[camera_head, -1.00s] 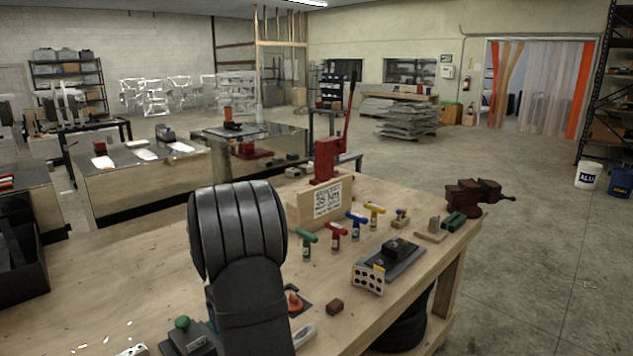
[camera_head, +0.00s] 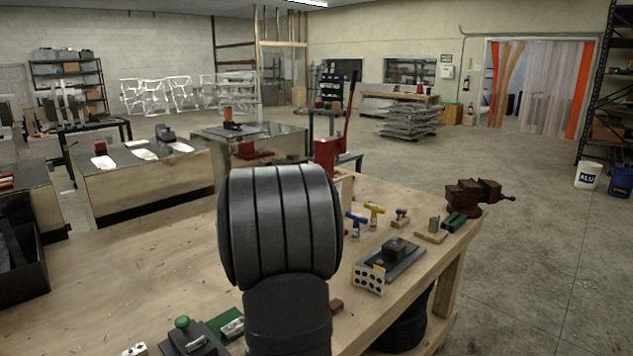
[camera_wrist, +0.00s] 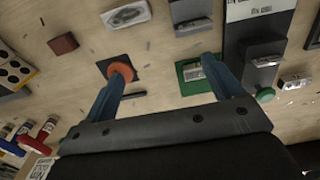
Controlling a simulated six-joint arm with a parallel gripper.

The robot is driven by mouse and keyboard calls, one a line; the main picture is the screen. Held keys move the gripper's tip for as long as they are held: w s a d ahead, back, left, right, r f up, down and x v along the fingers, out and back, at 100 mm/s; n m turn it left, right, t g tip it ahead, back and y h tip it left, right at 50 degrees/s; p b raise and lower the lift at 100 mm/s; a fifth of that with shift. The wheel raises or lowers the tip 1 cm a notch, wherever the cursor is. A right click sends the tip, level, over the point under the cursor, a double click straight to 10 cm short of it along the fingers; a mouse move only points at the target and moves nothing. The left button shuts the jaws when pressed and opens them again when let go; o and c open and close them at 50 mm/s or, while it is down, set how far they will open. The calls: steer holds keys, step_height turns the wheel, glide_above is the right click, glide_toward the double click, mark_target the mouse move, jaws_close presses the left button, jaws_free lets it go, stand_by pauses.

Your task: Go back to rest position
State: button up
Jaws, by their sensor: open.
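My gripper (camera_wrist: 165,85) shows in the wrist view with its two blue fingers spread apart and nothing between them. It hangs over the wooden workbench (camera_head: 120,270). Near the left fingertip is an orange round piece on a dark square plate (camera_wrist: 119,70). Near the right fingertip is a green plate (camera_wrist: 195,75) with a small metal part on it. I cannot tell how high the fingers are above these. In the head view my dark arm covers the bench middle and hides the gripper.
A red vise (camera_head: 475,193) stands at the bench's right corner. Blue and yellow T-handled tools (camera_head: 375,212), a dark fixture (camera_head: 392,257) and a white block with holes (camera_head: 368,278) stand right of my arm. A red lever press (camera_head: 328,155) is behind it. The left bench surface is mostly clear.

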steer(key=s+a+f, duration=0.1)
steer(key=s+a, duration=2.2)
steer(key=a, duration=0.4)
steer(key=shift+a, duration=0.35)
